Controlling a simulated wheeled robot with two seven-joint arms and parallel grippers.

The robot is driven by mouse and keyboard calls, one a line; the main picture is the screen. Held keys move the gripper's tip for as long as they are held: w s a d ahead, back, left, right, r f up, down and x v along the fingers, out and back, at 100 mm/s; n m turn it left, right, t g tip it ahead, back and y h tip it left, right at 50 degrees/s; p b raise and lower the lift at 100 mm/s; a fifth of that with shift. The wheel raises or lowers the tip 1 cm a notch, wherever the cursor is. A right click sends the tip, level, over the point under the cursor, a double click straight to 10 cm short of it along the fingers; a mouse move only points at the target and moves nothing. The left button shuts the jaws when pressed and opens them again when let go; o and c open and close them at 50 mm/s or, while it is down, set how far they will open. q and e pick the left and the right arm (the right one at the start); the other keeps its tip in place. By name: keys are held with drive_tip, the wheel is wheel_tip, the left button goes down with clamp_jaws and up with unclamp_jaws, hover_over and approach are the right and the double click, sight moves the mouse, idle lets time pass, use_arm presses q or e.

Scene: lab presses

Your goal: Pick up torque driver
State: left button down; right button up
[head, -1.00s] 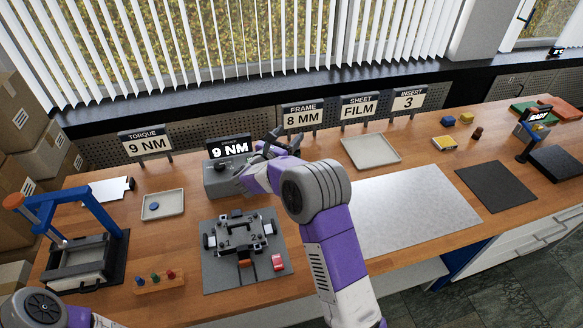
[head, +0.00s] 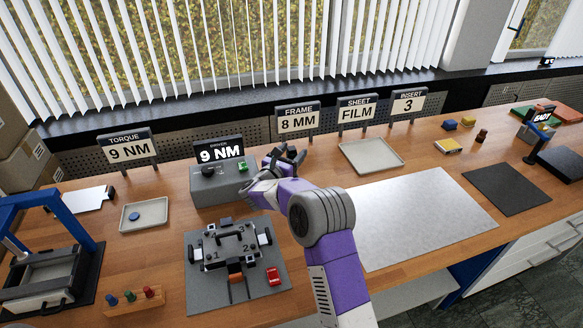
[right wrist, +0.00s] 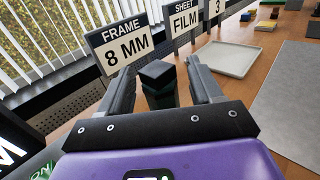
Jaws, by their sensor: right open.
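In the right wrist view, an upright dark tool with a black square-looking top and a dark green body, apparently the torque driver (right wrist: 160,85), stands between the two fingers. My right gripper (head: 284,156) is open around it, with a finger on each side and no clear grip. In the head view the gripper is at the right end of the grey driver station (head: 212,187), whose display (head: 219,150) reads 9 NM. The driver is mostly hidden there by my gripper. The torque sign (head: 128,149) also reads 9 NM. My left gripper is out of view.
A grey fixture (head: 199,285) sits in front of the station. A small tray (head: 130,223) with a blue disc and a blue-framed press (head: 78,225) are to the left. Signs stand behind: frame (head: 297,119), sheet (head: 357,111). A beige tray (head: 371,156) and pale mat (head: 430,215) lie right.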

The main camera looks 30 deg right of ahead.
drive_tip(key=shift+x, duration=1.1)
drive_tip(key=shift+a, duration=0.1)
